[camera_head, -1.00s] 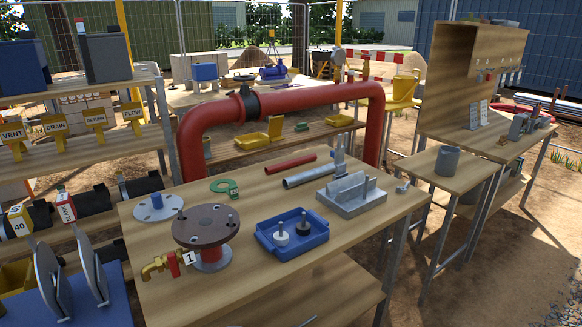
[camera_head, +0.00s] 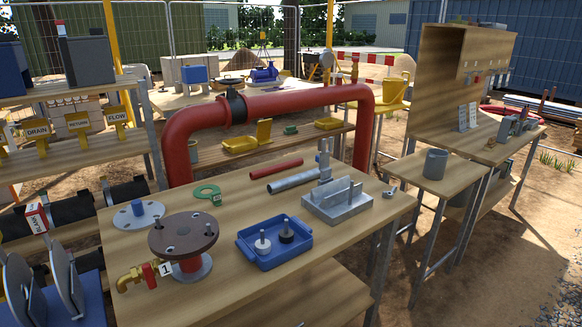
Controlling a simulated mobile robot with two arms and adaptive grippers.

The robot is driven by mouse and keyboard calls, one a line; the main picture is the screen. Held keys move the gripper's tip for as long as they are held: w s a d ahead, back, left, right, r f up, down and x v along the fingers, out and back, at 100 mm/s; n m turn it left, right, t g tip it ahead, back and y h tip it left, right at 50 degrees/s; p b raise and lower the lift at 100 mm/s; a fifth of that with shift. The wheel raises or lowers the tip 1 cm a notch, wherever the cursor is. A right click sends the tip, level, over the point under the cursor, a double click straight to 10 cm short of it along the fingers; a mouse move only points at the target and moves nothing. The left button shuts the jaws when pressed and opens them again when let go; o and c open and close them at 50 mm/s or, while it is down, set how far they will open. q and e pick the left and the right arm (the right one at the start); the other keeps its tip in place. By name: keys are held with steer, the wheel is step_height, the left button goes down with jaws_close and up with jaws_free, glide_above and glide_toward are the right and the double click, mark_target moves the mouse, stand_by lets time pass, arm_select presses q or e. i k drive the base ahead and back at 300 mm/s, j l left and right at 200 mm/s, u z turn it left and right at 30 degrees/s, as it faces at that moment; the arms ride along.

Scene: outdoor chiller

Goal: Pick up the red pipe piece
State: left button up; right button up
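The red pipe piece (camera_head: 276,169) is a short, straight red tube lying on the wooden table (camera_head: 222,275), toward its back edge. A grey metal pipe piece (camera_head: 293,181) lies just in front of it, nearly parallel and apart from it. The red piece is in plain view with nothing on top of it. Neither of my grippers shows in the head view.
On the same table are a grey metal block fixture (camera_head: 337,205), a blue tray (camera_head: 272,262), a red flanged fitting (camera_head: 183,235) with a brass valve, and a green ring (camera_head: 207,191). A large red pipe arch (camera_head: 300,103) stands behind the table.

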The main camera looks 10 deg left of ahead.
mark_target(261, 173)
steer(key=i+l+z, duration=0.75)
steer(key=i, duration=0.25)
steer(key=i+z, duration=0.4)
steer(key=i, duration=0.15)
steer(key=i+l+u, duration=0.1)
steer(key=i+u, duration=0.15)
steer(key=i, duration=0.2)
steer(key=i+l+u, duration=0.15)
steer(key=i+u, duration=0.15)
steer(key=i, duration=0.2)
steer(key=i+l+u, duration=0.25)
steer(key=i, duration=0.2)
